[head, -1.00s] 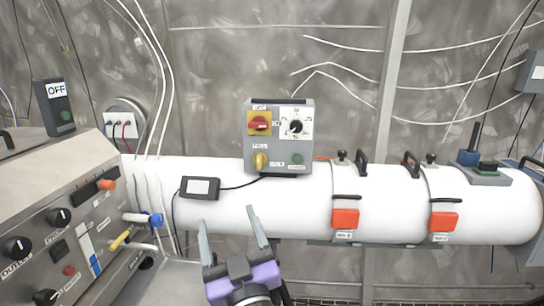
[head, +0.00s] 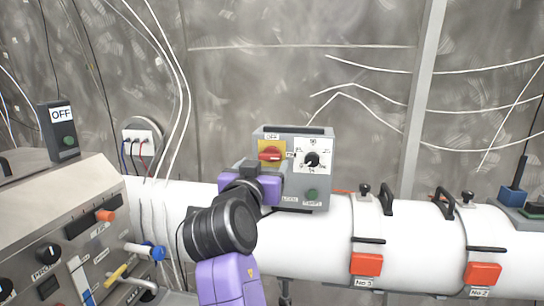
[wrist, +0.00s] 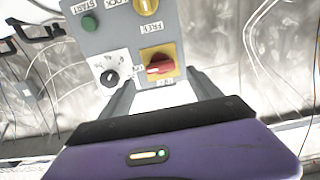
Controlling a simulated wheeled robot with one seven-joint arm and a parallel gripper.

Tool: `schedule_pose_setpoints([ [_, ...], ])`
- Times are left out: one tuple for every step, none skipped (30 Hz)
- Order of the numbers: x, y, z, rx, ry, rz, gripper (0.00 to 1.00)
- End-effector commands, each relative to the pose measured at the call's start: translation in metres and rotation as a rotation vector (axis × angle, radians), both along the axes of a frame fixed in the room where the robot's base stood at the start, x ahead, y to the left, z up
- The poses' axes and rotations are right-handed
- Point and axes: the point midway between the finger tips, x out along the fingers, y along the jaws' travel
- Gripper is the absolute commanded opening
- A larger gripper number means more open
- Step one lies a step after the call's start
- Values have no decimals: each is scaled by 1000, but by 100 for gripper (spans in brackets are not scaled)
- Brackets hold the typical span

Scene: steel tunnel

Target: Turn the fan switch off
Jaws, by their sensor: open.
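The grey control box (head: 323,186) sits on top of the white pipe. It carries a red rotary switch (head: 272,154) on a yellow plate, with an OFF label above it. A black dial (head: 312,159) on a white plate is beside it and a green button (head: 311,194) below. My gripper (wrist: 160,78) is open, in front of the box. In the wrist view, its fingers straddle the area around the red switch (wrist: 159,68), which shows turned over there. I cannot tell if they touch it. In the head view my wrist hides the box's lower left and the fingertips.
The white pipe (head: 325,235) runs across below the box, with red latches (head: 367,264) and black handles (head: 386,199) to the right. A sloped panel (head: 75,225) with knobs and levers is at left. An OFF-labelled box (head: 60,135) stands behind it.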

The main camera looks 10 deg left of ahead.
Motion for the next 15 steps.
schedule_pose_setpoints([
  [8, -1, 3, 0, 0, -1, 73],
  [13, -1, 3, -1, 1, 0, 73],
  [19, -1, 3, -2, 0, 0, 73],
  [24, -1, 3, -1, 0, 0, 73],
  [28, -1, 3, -1, 0, 0, 73],
  [34, -1, 3, -1, 0, 1, 73],
  [38, -1, 3, -1, 0, 1, 73],
  [42, -1, 3, -1, -1, 2, 73],
  [46, -2, 3, -1, -1, 1, 73],
  [50, -2, 3, -1, -1, 0, 73],
  [52, -2, 3, -1, -2, 0, 73],
  [55, -2, 2, -1, -2, 1, 73],
  [57, -2, 2, -1, -1, 1, 73],
  [59, -2, 2, -1, -1, 1, 73],
  [61, -2, 2, 0, -2, 2, 73],
])
